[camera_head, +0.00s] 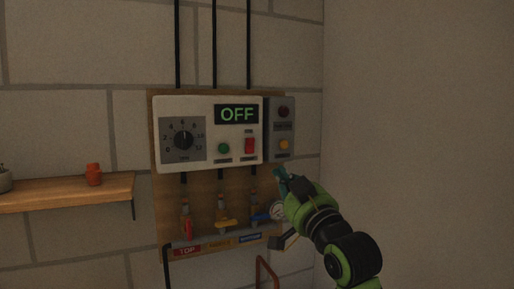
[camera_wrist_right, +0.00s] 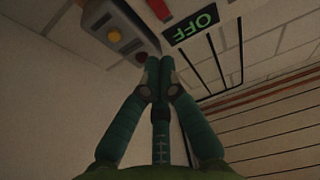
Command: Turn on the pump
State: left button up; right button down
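A white control panel (camera_head: 207,104) on the wall has a display (camera_head: 237,114) reading OFF in green, a dial (camera_head: 183,139), a green button (camera_head: 224,148) and a red switch (camera_head: 249,146). My right gripper (camera_head: 281,175) is just below the grey box. My left gripper is not in view.
A wooden shelf (camera_head: 70,192) with an orange pot (camera_head: 94,174) is at left. The right wall is bare.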

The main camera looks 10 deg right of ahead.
aim_at(253, 142)
jog(key=p+x, duration=0.6)
jog(key=x, duration=0.6)
jog(key=shift+w+a+r+p, duration=0.1)
jog(key=shift+w+r+p, duration=0.1)
jog(key=shift+p, duration=0.1)
jog(key=shift+w+a+p, duration=0.1)
jog(key=shift+w+p, duration=0.3)
jog(key=shift+w, duration=0.35)
